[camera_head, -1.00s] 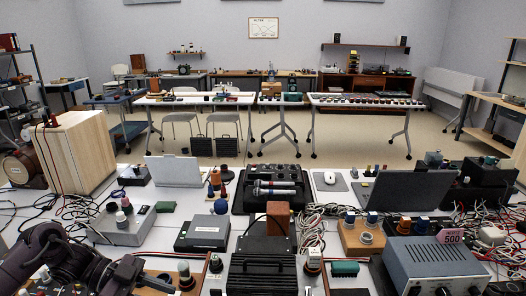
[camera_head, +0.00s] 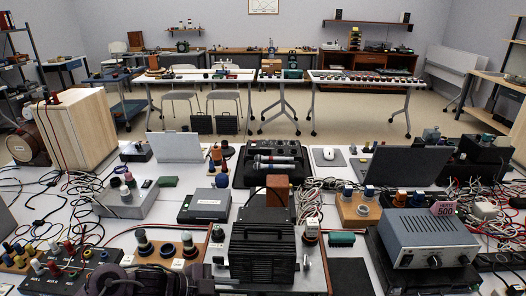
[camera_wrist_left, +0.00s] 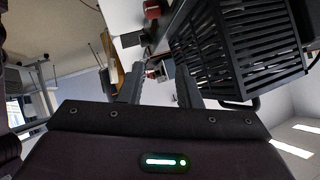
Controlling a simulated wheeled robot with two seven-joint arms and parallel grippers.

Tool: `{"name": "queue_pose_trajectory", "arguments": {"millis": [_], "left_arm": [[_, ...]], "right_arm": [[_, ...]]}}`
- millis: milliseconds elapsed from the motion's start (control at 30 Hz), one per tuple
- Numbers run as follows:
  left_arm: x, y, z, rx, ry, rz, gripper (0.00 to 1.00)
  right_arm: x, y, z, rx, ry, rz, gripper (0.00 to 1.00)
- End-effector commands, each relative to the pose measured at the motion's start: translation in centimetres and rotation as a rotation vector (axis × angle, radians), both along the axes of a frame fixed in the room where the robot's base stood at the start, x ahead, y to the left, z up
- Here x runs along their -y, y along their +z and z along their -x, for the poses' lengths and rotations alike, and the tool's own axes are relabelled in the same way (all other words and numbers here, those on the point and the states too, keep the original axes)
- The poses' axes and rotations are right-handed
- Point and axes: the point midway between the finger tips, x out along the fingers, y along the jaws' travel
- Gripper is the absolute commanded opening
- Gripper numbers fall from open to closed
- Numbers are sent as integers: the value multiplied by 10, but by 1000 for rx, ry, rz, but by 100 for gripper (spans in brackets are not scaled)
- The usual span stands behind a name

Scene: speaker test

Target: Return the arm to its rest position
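My left arm (camera_head: 125,281) shows as dark links at the bottom edge of the head view, left of a black ribbed box (camera_head: 262,262). Its gripper is mostly cut off or hard to make out there. In the left wrist view the two grey fingers of my left gripper (camera_wrist_left: 162,70) stand apart with no object held between them. The black ribbed box (camera_wrist_left: 240,50) is close beside the right-hand finger in that view; I cannot tell whether they touch. My right arm and gripper are in neither view.
A black panel with knobs (camera_head: 70,272) and a wooden block with dark posts (camera_head: 160,252) lie near the left arm. A wooden speaker cabinet (camera_head: 82,135), a grey metal instrument (camera_head: 425,238) and many cables crowd the white table. Open floor lies behind it.

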Motion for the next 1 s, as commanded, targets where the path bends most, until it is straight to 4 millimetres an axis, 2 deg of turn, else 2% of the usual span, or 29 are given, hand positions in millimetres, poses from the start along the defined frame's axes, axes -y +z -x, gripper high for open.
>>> {"name": "queue_pose_trajectory", "arguments": {"millis": [33,67,167,300,500,700,967,1000], "left_arm": [[16,-3,4,20,65,0,31],[22,-2,3,35,121,-6,31],[25,2,4,40,348,-34,31],[-6,6,19,-67,687,-87,31],[-54,0,60,-282,1001,-156,31],[-87,-7,107,-493,1194,-208,31],[-113,-9,169,-753,1367,-259,31],[-114,-19,169,-763,1371,-267,31]], "right_arm": [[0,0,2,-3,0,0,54],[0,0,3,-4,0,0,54],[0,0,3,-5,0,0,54],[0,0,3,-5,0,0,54],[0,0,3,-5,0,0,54],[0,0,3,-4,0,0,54],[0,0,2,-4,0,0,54],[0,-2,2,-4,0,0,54]]}}
